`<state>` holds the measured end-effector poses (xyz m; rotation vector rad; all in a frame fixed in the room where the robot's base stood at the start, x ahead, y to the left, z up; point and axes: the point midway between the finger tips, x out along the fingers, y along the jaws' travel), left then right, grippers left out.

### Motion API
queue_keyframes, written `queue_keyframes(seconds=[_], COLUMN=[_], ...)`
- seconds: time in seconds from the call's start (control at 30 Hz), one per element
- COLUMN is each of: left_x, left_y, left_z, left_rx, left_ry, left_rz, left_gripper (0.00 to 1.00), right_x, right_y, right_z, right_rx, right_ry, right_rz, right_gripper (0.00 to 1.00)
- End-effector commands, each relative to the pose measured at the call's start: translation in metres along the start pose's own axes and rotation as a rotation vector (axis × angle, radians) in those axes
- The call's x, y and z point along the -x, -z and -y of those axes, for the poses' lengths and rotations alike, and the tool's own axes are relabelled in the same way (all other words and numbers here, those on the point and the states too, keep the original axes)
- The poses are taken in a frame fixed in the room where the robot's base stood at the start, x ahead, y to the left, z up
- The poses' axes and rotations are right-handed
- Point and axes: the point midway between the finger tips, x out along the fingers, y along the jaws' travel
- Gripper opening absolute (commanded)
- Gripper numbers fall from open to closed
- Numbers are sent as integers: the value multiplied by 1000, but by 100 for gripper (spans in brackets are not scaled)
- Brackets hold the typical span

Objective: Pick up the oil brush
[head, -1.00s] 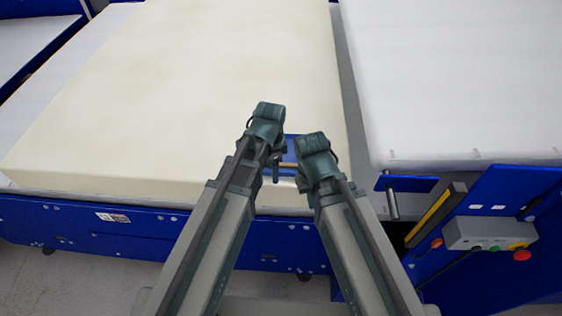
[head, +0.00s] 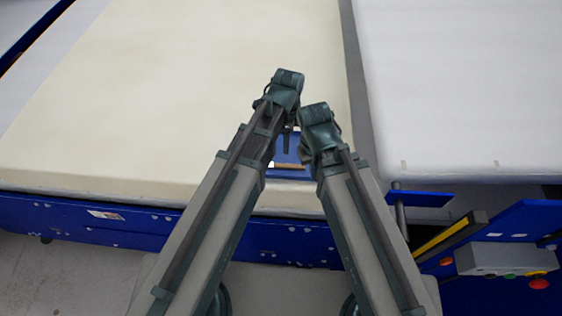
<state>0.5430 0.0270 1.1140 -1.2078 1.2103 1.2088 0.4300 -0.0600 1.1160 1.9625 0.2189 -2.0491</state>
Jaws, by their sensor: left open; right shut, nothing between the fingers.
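The oil brush is mostly hidden by my arms; a small tan piece that looks like its handle (head: 276,165) shows in the gap between them. A blue flat object (head: 291,152) lies around it near the front edge of the cream foam block (head: 180,110). My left gripper (head: 289,142) is the higher one, just above the blue object, open with its fingers largely hidden. My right gripper (head: 306,150) is beside it on the right, shut and empty. I cannot tell whether either touches the brush.
A white foam block (head: 460,90) lies to the right, past a narrow grey gap (head: 362,110). A blue machine frame (head: 70,220) runs along the front. A grey control box (head: 490,258) with coloured buttons stands at the lower right.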

Motion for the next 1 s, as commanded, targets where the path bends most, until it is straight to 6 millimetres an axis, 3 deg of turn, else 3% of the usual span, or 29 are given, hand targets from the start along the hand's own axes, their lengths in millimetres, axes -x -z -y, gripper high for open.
queue_keyframes(seconds=[0.27, 0.73, 1.0], left_x=[-18, -82, -86], left_y=[0, 1, 1], left_z=[0, 1, 1], left_rx=[1, 1, 1], left_ry=[0, 0, 0], left_rz=[0, 0, 0], left_gripper=[57, 57, 57], right_x=[-17, -82, -86], right_y=[1, 5, 5], right_z=[2, 7, 8], right_rx=[2, 14, 15], right_ry=[0, -3, -3], right_rz=[0, 0, 0], right_gripper=[0, 0, 0])
